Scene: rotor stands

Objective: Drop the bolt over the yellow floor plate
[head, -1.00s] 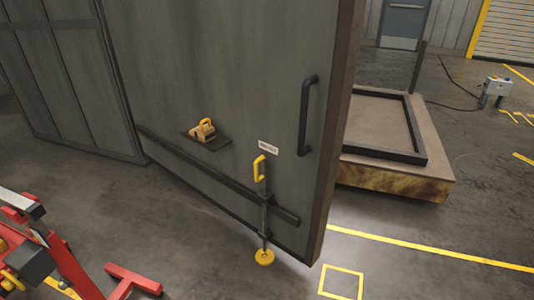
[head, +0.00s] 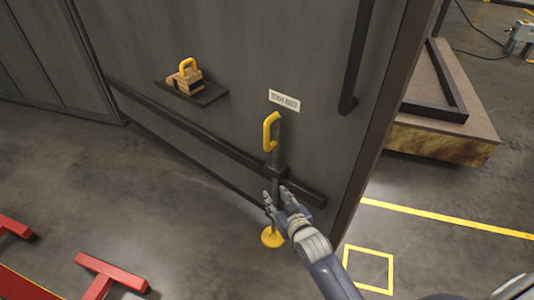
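The bolt is a dark upright rod (head: 276,163) on the grey door (head: 220,55), with a yellow handle (head: 270,131) at its top, below a small white label (head: 284,100). A round yellow floor plate (head: 270,238) lies at the foot of the rod. Whether the rod's tip touches the plate is not clear. My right gripper (head: 277,193) is in front of the lower rod, below the handle and above the plate. Its fingers are apart and hold nothing that I can see. It hides part of the rod. My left gripper is not in view.
A dark rail (head: 205,136) crosses the door. A small shelf (head: 208,97) holds a wooden block with a yellow handle. A red frame (head: 98,270) stands at lower left. A yellow square (head: 369,250) is marked on the floor at right. A low platform (head: 440,148) stands behind the door.

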